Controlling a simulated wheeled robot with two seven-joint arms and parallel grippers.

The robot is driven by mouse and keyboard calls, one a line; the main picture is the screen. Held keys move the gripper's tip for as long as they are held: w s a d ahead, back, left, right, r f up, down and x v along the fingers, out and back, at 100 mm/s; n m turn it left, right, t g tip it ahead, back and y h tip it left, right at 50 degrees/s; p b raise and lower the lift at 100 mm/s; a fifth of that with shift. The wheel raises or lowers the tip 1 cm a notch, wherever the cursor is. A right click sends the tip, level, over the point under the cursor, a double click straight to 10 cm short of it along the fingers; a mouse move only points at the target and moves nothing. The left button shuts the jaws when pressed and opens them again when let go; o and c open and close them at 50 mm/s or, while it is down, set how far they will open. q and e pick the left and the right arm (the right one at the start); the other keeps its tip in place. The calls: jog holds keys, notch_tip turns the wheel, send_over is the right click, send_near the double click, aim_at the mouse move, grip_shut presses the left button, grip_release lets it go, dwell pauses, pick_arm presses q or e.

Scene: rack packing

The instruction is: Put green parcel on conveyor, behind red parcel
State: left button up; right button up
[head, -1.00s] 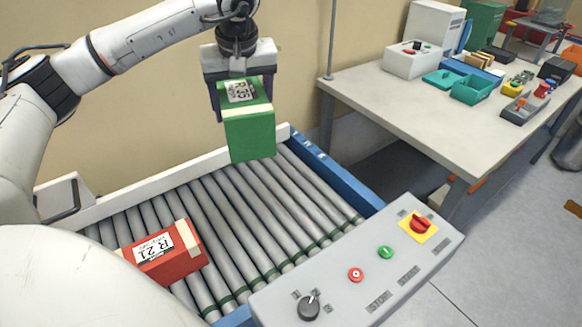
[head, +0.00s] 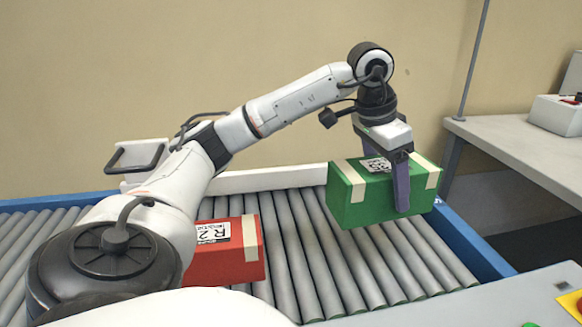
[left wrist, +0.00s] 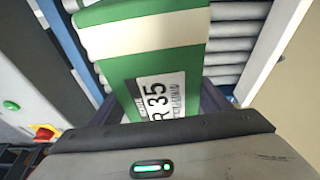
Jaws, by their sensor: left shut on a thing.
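The green parcel (head: 350,200) is a box with cream tape bands and a white label. My left gripper (head: 402,190) is shut on it. It hangs over the right end of the conveyor (head: 295,255), seemingly just above the rollers; I cannot tell if it touches them. In the left wrist view the green parcel (left wrist: 215,60) fills the space between the fingers, its label reading R 35. The red parcel (head: 225,265) lies on the rollers to the left of the green one, partly hidden by my left arm. My right gripper is not in view.
A blue side rail (head: 455,240) closes the conveyor's right end. A grey control panel (head: 470,308) stands at the front right. A worktable (head: 520,140) with a white box is at the right. Bare rollers lie between the two parcels.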

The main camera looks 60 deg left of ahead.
pick_arm(q)
jog(key=shift+f+m+b, duration=0.3)
jog(key=shift+f+m, duration=0.1)
jog(key=shift+f, duration=0.2)
jog(key=shift+f+b, duration=1.3)
jog(key=shift+f, duration=3.5)
jog(key=shift+f, duration=0.1)
jog(key=shift+f, duration=0.15)
jog(key=o, duration=1.5)
jog(key=shift+c, duration=0.2)
jog(key=p+v, duration=0.2)
jog(key=v, duration=1)
jog(key=shift+r+p, duration=0.25)
jog(key=shift+p, duration=0.1)
